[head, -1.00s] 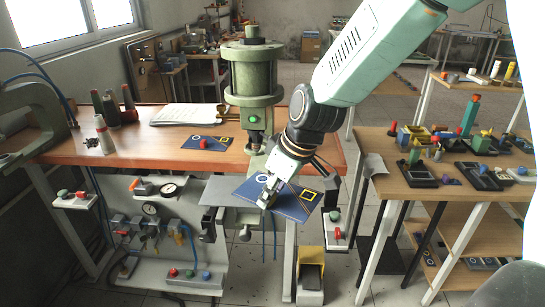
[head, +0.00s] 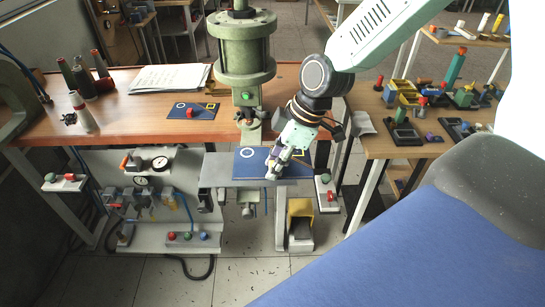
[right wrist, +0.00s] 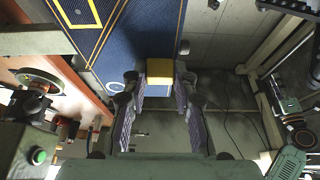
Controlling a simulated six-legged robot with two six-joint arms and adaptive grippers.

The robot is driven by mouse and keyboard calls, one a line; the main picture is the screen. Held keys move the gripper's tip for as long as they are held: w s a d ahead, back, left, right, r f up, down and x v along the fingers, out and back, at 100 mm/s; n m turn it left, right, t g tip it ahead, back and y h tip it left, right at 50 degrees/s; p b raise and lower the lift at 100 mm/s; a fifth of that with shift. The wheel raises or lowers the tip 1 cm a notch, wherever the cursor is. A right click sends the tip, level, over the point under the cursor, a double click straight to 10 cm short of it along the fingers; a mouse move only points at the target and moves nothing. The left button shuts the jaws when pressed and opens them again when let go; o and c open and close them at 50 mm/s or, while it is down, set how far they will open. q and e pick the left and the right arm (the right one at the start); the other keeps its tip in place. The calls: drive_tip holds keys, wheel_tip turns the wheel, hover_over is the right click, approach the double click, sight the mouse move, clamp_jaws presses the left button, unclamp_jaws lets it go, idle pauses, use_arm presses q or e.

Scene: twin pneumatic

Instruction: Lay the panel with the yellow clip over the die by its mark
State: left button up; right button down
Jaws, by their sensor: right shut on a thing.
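The blue panel (head: 250,168) with a white ring at its left and a yellow square outline at its right is at the front of the press, over its grey plate (head: 216,172). I cannot tell whether it touches the plate. My right gripper (head: 273,170) is shut on its yellow clip (right wrist: 159,70), which shows between the fingers in the right wrist view. There the panel (right wrist: 140,35) extends beyond the fingers, with yellow lines on it. The die cannot be made out. My left gripper is not in view.
The green press (head: 245,55) stands just behind the panel. A second blue panel (head: 175,114) with a red clip (head: 193,112) lies on the orange bench. A yellow-topped pedal (head: 300,210) stands on the floor below. A wooden table (head: 390,147) with several fixtures is at the right.

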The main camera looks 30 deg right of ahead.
drive_tip(key=shift+s+d, duration=0.1)
drive_tip(key=shift+d, duration=0.25)
drive_tip(key=shift+w+f, duration=0.15)
drive_tip(key=shift+w, duration=0.1)
drive_tip(key=shift+w+a+f+b, duration=0.3)
drive_tip(key=shift+a+f, duration=0.1)
drive_tip(key=shift+f, duration=0.25)
drive_tip(key=shift+s+a+f+b, duration=0.1)
drive_tip(key=shift+f+b, duration=0.25)
drive_tip(key=shift+s+d+f+b, duration=0.25)
drive_tip(key=shift+s+f+b, duration=0.15)
drive_tip(key=shift+f+b, duration=0.2)
drive_tip(key=shift+d+f, duration=0.15)
drive_tip(key=shift+f, duration=0.15)
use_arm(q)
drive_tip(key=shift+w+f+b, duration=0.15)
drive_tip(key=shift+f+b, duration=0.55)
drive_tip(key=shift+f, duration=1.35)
use_arm(e)
drive_tip(key=shift+w+a+f, duration=0.3)
drive_tip(key=shift+w, duration=0.1)
